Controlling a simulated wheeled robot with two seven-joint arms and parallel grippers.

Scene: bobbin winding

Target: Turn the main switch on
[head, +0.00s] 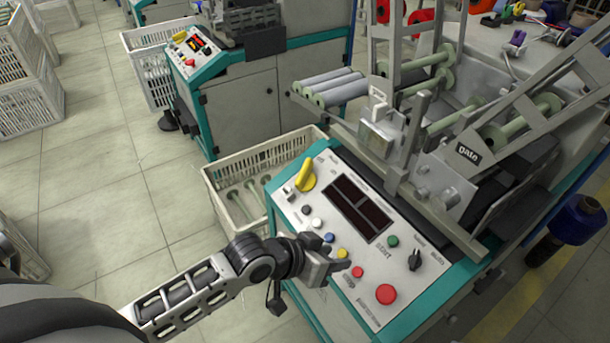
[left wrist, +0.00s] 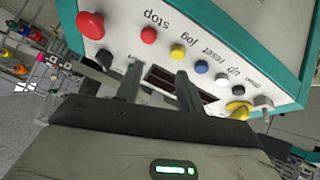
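The control panel (head: 290,217) is a white sloped face with a teal rim. A yellow rotary knob (head: 305,176), which looks like the main switch, sits at its upper left; it also shows in the left wrist view (left wrist: 238,108) at the right. The display (head: 357,208) is dark. My left gripper (head: 338,253) is over the lower part of the panel near the yellow and red buttons, apart from the knob. In the left wrist view its two fingers (left wrist: 158,85) stand apart with nothing held between them. My right gripper is not in view.
A large red button (head: 386,294), a green start button (head: 393,241) and a black selector (head: 415,260) are on the panel. A white crate (head: 215,185) stands left of the machine. Winding rollers and brackets rise behind the panel.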

